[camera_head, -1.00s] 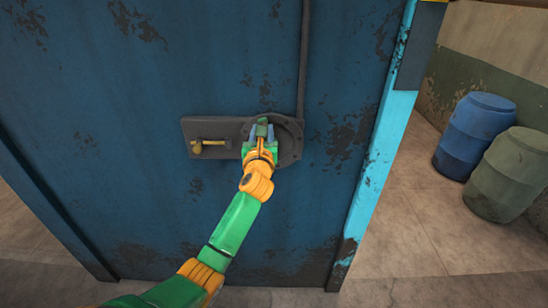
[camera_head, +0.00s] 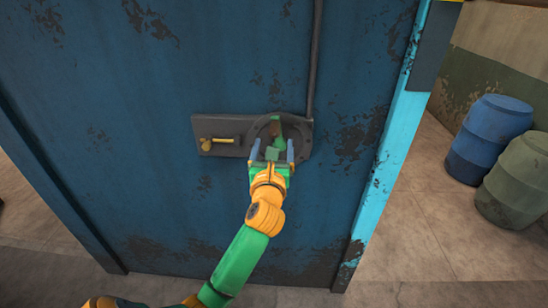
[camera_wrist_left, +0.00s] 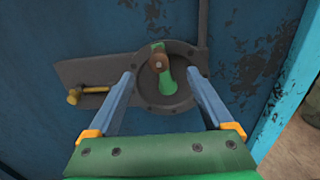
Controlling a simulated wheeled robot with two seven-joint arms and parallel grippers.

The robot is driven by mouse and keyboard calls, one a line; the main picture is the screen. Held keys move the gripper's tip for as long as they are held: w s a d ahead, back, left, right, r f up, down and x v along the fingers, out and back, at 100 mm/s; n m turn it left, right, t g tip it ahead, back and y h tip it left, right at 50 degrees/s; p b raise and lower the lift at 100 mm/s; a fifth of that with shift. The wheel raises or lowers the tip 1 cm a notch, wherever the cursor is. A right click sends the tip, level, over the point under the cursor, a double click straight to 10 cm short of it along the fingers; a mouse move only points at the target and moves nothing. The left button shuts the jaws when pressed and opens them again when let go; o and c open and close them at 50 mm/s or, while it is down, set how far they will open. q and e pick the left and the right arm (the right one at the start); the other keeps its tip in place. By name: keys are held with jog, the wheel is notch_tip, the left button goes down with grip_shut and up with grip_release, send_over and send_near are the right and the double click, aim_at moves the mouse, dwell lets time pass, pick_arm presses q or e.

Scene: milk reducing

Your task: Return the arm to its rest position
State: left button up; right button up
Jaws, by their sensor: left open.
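My left gripper (camera_head: 272,151) is open and empty in front of the dark round plate on the blue metal door. Its two blue fingers (camera_wrist_left: 168,88) show apart in the left wrist view, on either side of the plate's lower part. A green handle with a brown hub (camera_wrist_left: 162,68) sits on the round plate (camera_wrist_left: 180,100), between the fingertips in that view and apart from them. In the head view the gripper partly hides the plate and handle (camera_head: 278,128). My right gripper is not in view.
A brass-coloured latch (camera_head: 218,141) sticks out left of the round plate. A vertical pipe (camera_head: 315,60) runs up the door. A light blue frame edge (camera_head: 395,140) is at the right. A blue barrel (camera_head: 488,138) and a grey-green barrel (camera_head: 518,180) stand on the floor beyond.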

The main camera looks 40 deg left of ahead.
pick_arm(q)
jog(key=v, duration=0.4)
jog(key=shift+a, duration=0.15)
jog(key=s+d+f+m+g+h+b, duration=0.1)
jog(key=d+f+m+h, duration=0.2)
jog(key=f+m, duration=0.8)
jog(key=s+d+f+m+h+b, duration=0.2)
jog(key=d+f+m, duration=0.2)
jog(key=f+m, duration=0.7)
jog(key=s+d+f+m+g+h+b, duration=0.1)
jog(key=d+f+m+h, duration=0.2)
jog(key=f+m, duration=0.8)
jog(key=s+d+f+m+g+h+b, duration=0.25)
jog(key=s+f+m+g, duration=0.2)
jog(key=s+f, duration=0.95)
jog(key=s+f+m+g, duration=0.3)
jog(key=s+f, duration=0.3)
jog(key=s, duration=0.4)
jog(key=s+a+f+m+g+y, duration=0.1)
jog(key=s+f+m+g, duration=0.3)
jog(key=s, duration=0.6)
jog(key=shift+a+f+g, duration=0.2)
jog(key=shift+f+g, duration=0.25)
jog(key=shift+f, duration=0.5)
